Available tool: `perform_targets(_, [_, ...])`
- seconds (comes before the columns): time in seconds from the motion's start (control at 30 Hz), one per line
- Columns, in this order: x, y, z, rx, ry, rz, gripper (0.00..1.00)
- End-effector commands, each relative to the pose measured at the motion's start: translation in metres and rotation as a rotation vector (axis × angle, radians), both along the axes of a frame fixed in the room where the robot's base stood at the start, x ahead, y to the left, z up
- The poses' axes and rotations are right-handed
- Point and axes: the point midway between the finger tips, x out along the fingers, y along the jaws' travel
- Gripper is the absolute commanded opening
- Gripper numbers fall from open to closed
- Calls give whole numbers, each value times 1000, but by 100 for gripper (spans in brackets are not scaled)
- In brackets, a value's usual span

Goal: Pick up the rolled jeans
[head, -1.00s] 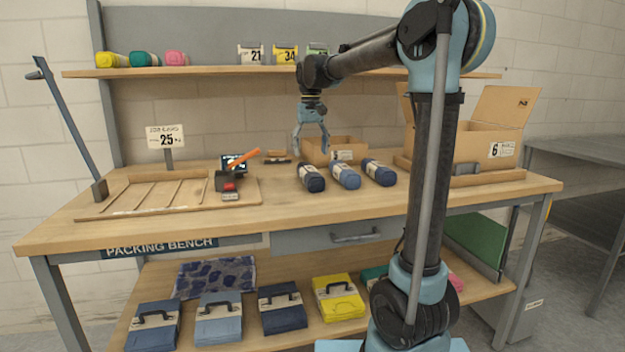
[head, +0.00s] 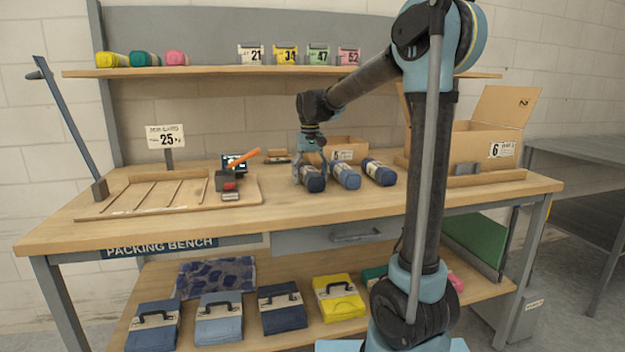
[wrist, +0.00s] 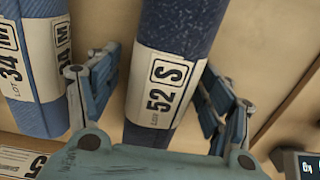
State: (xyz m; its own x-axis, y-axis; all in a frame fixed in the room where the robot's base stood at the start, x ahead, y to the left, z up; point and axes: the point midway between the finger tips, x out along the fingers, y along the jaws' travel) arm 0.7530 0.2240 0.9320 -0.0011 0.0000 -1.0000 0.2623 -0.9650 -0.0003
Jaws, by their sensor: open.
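Three rolled jeans lie side by side on the packing bench (head: 270,215): a dark navy roll (head: 314,181) at left, a lighter blue roll (head: 346,176) in the middle and a navy roll (head: 380,173) at right. My gripper (head: 310,166) is open and lowered at the left roll. In the wrist view its fingers (wrist: 158,90) stand on both sides of a dark roll (wrist: 178,30) with a label reading 52 S. Whether they touch it I cannot tell. A lighter roll (wrist: 38,60) labelled 34 M lies close beside the left finger.
An open carton (head: 350,145) stands behind the rolls, and a larger carton marked 6 (head: 478,145) stands at right. A slatted wooden board (head: 135,208) and a small dark device (head: 226,182) lie at left. The bench front is clear.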

Motion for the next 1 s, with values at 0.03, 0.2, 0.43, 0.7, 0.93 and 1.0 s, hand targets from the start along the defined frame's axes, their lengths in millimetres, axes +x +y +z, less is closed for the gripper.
perform_targets(0.03, [0,0,0,0,0,0,73])
perform_targets(0.2, [0,0,0,0,0,0,60])
perform_targets(0.43, [0,-1,0,0,0,-1,14])
perform_targets(0.7, [1,-1,2,0,0,-2,14])
perform_targets(0.93, [0,-1,27,0,0,-2,14])
perform_targets(1.0, [1,-1,39,0,0,-2,14])
